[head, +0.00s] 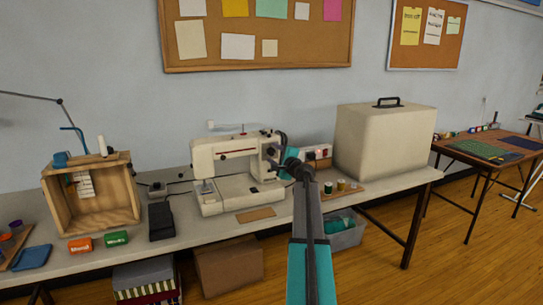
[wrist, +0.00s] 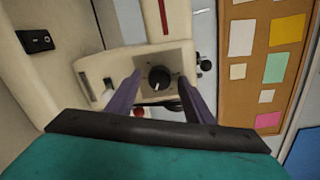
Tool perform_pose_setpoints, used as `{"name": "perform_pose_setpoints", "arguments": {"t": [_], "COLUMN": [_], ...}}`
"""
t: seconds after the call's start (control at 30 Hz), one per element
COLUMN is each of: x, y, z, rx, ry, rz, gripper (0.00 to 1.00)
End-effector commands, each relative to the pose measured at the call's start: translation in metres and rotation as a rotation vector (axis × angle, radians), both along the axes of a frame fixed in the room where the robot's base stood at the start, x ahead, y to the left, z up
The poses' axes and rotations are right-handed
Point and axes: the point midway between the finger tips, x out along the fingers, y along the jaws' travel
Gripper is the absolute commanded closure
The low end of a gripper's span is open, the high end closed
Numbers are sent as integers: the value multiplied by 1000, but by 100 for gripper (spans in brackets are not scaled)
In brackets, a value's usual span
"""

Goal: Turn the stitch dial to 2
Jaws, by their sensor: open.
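A cream sewing machine (head: 212,147) stands on the table in the head view. Its black round stitch dial (wrist: 159,78) sits on a grey plate in the wrist view. A small pale mark shows on the dial, but I cannot read the numbers around it. My gripper (wrist: 159,84) is open, with one dark finger on each side of the dial. I cannot tell whether the fingers touch it. In the head view my gripper (head: 281,150) is at the right end of the machine, and my arm hides the dial there.
A black rocker switch (wrist: 36,41) is on the machine in the wrist view. Thread spools (head: 341,185) and a power strip (head: 318,152) are right of my arm. A large cream case (head: 385,140) stands further right. A wooden crate (head: 120,205) is at left.

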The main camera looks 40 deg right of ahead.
Motion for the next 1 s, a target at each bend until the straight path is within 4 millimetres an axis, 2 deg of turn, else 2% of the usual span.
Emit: {"name": "perform_pose_setpoints", "arguments": {"t": [0.37, 1.0], "x": [-24, -87], "y": [9, 34], "z": [1, 5], "rx": [-1, 0], "ry": [1, -1], "rz": [-1, -1], "gripper": [53, 53]}}
